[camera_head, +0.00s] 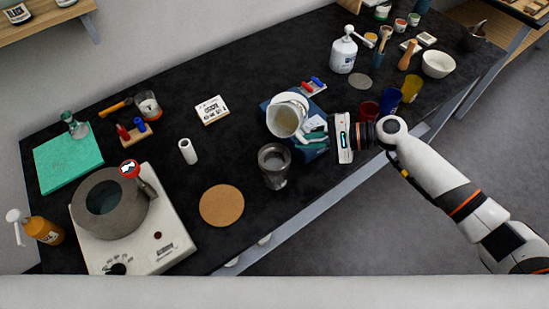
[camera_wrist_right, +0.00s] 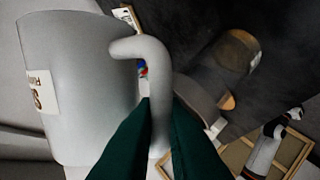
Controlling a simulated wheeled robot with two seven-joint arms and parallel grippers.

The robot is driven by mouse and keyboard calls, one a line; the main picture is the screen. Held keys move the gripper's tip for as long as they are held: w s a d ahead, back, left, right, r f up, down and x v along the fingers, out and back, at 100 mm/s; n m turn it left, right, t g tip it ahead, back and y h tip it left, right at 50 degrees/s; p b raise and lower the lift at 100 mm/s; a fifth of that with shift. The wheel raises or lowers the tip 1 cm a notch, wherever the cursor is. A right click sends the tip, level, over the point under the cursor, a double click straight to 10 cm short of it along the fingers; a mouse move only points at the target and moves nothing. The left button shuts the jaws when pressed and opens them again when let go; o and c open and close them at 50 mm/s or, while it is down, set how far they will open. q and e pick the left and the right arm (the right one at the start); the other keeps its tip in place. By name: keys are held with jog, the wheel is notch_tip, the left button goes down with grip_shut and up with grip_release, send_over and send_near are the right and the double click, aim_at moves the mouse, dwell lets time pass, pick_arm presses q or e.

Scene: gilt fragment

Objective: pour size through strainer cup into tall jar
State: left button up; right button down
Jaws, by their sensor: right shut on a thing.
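A pale grey jug (camera_head: 284,120) with a handle is held above the worktop, its open mouth turned up toward the head camera. My right gripper (camera_head: 318,131) is shut on the jug's handle. In the right wrist view, its dark green fingers (camera_wrist_right: 159,125) pinch the curved handle, and the jug (camera_wrist_right: 75,85) fills the left side with part of a label showing. A clear grey jar (camera_head: 273,166) stands just in front of the jug, apart from the gripper. I cannot make out a separate strainer cup or what is in the jug. My left gripper is not in view.
A blue item (camera_head: 315,152) lies beneath the gripper. A cork disc (camera_head: 221,206) lies left of the jar, and a white bottle (camera_head: 188,151) stands beyond it. Coloured cups (camera_head: 391,100) stand to the right. A hotplate (camera_head: 150,240) with a grey pot is at the left.

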aim_at(294, 124)
jog(key=shift+s+a+f+m+g+y, duration=0.1)
jog(key=shift+s+f+m+g+y, duration=0.1)
jog(key=shift+m+g+y, duration=0.45)
dwell(1.2)
